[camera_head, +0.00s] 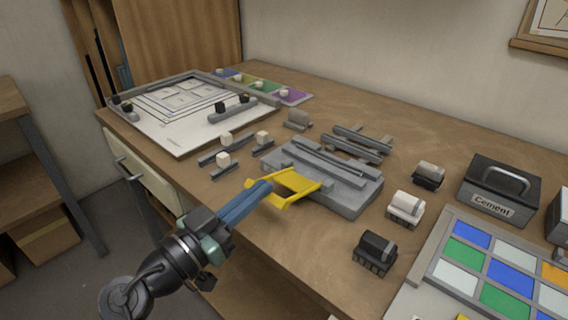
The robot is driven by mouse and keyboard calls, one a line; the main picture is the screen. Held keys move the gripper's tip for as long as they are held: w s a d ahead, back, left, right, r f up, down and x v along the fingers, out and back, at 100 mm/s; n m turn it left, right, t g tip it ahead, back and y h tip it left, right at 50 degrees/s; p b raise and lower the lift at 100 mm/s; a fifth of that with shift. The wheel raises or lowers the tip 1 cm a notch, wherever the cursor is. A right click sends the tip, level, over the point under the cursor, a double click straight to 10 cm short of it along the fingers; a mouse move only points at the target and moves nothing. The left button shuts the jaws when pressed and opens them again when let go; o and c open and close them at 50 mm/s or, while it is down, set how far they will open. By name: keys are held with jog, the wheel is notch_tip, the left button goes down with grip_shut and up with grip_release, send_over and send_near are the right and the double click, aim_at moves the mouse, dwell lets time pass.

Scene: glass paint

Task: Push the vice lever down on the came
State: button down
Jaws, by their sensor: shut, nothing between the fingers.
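The vice (345,191) is a grey block on the workbench, with long grooved bars along its top. Its yellow lever (296,186) sticks out from the left side as an open frame and looks low, near bench height. A thin grey came (335,163) appears to lie along the top of the vice. My gripper (266,186) is shut and empty, its blue fingers reaching in from the lower left. The fingertips are at the lever's left end, overlapping it in the picture. I cannot tell whether they touch it.
Grey strips with white blocks (224,160) lie left of the vice, and more grey bars (362,142) lie behind it. Black and white brushes (375,251), a cement box (497,190) and a coloured glass panel (490,265) are at right. A pattern board (160,137) is at back left.

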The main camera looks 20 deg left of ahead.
jog(key=shift+s+f+t+b, duration=0.15)
jog(key=shift+f+t+b, duration=0.65)
jog(key=shift+b, duration=1.4)
jog(key=shift+a+f+h+b, duration=0.15)
jog(key=shift+h+b, duration=0.15)
jog(key=shift+b, duration=0.35)
jog(key=shift+r, duration=0.4)
jog(key=r, duration=0.1)
jog(key=p, duration=0.1)
jog(key=r, duration=0.1)
jog(key=shift+w+d+r, duration=0.25)
jog(key=shift+w+r, duration=0.05)
jog(key=shift+r, duration=0.05)
jog(key=r+v, duration=0.1)
jog(key=v, duration=0.9)
jog(key=shift+s+a, duration=0.15)
jog(key=shift+r, duration=0.1)
